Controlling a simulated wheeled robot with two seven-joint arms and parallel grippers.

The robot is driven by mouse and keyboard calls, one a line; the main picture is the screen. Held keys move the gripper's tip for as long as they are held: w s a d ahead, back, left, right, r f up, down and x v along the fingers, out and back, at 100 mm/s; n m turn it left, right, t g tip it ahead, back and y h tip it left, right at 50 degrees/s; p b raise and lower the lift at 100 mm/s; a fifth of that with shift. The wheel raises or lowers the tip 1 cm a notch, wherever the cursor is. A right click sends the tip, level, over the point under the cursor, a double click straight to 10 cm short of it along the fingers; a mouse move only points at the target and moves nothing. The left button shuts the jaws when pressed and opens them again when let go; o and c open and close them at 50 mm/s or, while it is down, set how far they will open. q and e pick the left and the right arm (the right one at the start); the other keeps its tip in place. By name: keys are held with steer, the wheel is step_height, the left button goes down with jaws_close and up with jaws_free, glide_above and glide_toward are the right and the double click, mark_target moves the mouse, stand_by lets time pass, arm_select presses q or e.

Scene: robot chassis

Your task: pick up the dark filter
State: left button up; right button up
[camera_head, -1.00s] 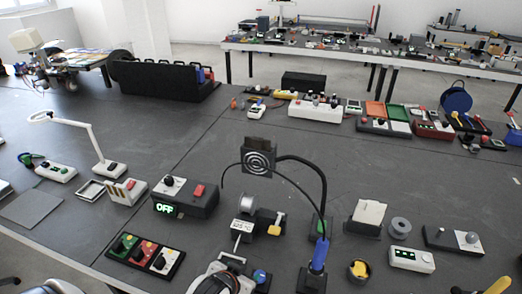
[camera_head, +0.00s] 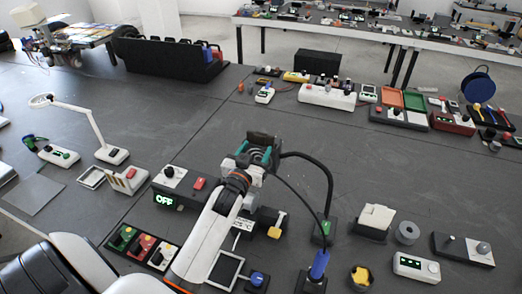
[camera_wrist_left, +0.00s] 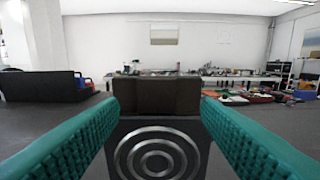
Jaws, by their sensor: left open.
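The dark filter looks like the dark brown block (camera_wrist_left: 157,95) on top of a black fan unit with concentric rings (camera_wrist_left: 158,155) in the left wrist view. In the head view the block (camera_head: 263,139) shows just beyond my gripper, which hides much of the fan. My left gripper (camera_head: 256,158) is open, its teal ribbed fingers pointing at the fan. In the left wrist view the fingers (camera_wrist_left: 158,104) stand on the left and right of the block with a gap; I cannot tell how far in front. My right gripper is not in view.
A black cable (camera_head: 322,175) arches close on the right of the fan. An OFF display box (camera_head: 183,188) stands to the left, and a white-topped block (camera_head: 376,217) to the right. A black rack (camera_head: 170,60) is farther back. The table between is mostly clear.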

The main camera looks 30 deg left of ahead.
mark_target(260, 140)
arm_select(q)
steer(key=shift+w+a, duration=0.1)
steer(key=shift+w, duration=0.25)
steer(key=p+x, duration=0.1)
steer(key=x, duration=0.1)
steer(key=p+x, duration=0.1)
steer(key=shift+w+a+r, duration=0.2)
steer(key=shift+w+r, duration=0.15)
steer(key=shift+w+a+f, duration=0.1)
steer(key=shift+w, duration=0.3)
steer(key=shift+w+f, duration=0.1)
steer(key=shift+w, duration=0.05)
steer(key=shift+c, duration=0.7)
steer(key=c, duration=0.6)
jaws_close()
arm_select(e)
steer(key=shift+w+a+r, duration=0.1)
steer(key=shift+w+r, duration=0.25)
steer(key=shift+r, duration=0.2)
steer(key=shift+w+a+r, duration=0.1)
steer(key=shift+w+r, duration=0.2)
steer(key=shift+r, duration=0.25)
